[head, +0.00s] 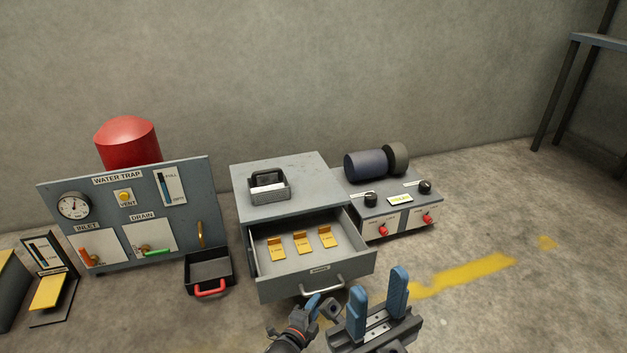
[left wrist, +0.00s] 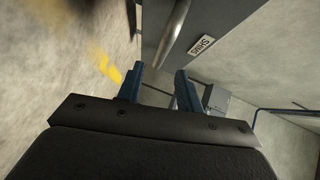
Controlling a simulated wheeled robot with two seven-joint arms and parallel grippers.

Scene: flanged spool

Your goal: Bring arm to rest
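My left gripper (head: 314,304) is low in the middle of the head view, just in front of the open drawer (head: 312,257) and below its handle (head: 321,287). The left wrist view shows this left gripper (left wrist: 159,84) with its two blue fingers apart and nothing between them. The drawer handle (left wrist: 176,27) and the labelled drawer front (left wrist: 215,35) are beyond the fingers, apart from them as far as I can tell. My right gripper (head: 378,299) is to the right, its blue fingers pointing up, wide apart and empty.
The drawer holds three yellow tags (head: 301,242). The water trap panel (head: 130,215) and a red-handled tray (head: 208,268) are left; a box with a dark spool (head: 366,166) is right.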

